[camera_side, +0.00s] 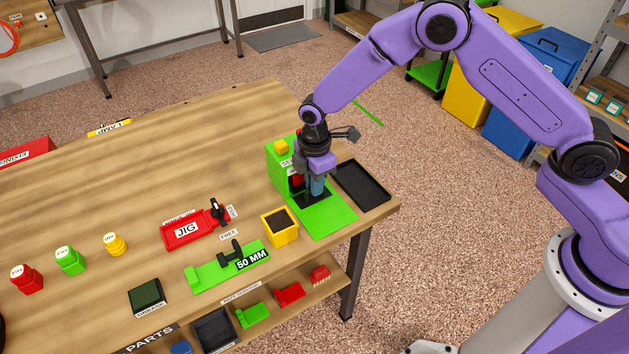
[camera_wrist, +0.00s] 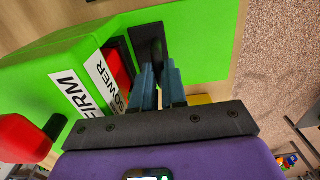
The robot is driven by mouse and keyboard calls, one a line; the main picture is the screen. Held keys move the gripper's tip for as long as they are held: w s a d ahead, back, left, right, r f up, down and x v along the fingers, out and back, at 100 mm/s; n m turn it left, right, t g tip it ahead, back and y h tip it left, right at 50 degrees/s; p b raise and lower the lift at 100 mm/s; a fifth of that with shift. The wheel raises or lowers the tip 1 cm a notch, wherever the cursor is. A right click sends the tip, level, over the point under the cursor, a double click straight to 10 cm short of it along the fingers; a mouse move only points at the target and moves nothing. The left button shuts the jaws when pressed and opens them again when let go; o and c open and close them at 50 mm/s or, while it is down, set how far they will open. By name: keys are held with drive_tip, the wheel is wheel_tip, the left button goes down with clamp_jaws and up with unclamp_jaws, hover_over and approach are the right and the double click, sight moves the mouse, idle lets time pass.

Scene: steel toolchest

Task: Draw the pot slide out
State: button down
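The green sower station (camera_side: 283,158) stands at the right end of the bench, with a flat green base (camera_side: 335,222) in front. A black slide part with a rounded dark handle (camera_wrist: 149,42) lies low at its opening; it also shows below my fingers in the side view (camera_side: 309,199). My gripper (camera_side: 317,192) points down at this handle. In the wrist view its two blue-grey fingers (camera_wrist: 159,68) are close together, with their tips at the handle. Whether they press on it is hidden. No pot can be made out in the slide.
A yellow bin (camera_side: 280,228) stands just left of the green base and a black tray (camera_side: 361,186) lies to its right. A red lever knob (camera_wrist: 25,138) sticks out beside my gripper. The red jig (camera_side: 189,232) is farther left.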

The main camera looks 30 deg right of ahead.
drive_tip(key=s, duration=0.8)
drive_tip(key=shift+s, duration=0.3)
drive_tip(key=c, duration=1.2)
unclamp_jaws()
drive_tip(key=shift+w, duration=0.15)
drive_tip(key=shift+o, duration=0.2)
drive_tip(key=shift+r, duration=0.1)
wheel_tip(320, 180, up, 17)
drive_tip(key=shift+r, duration=0.1)
drive_tip(key=s+d+r+m, duration=0.1)
drive_tip(key=s+d+m, duration=0.1)
drive_tip(key=s+d, duration=0.7)
drive_tip(key=s+d+r+m, duration=0.2)
drive_tip(key=s+d, duration=0.6)
drive_tip(key=s, duration=0.7)
drive_tip(key=shift+d+m, duration=0.35)
drive_tip(key=shift+m, duration=0.35)
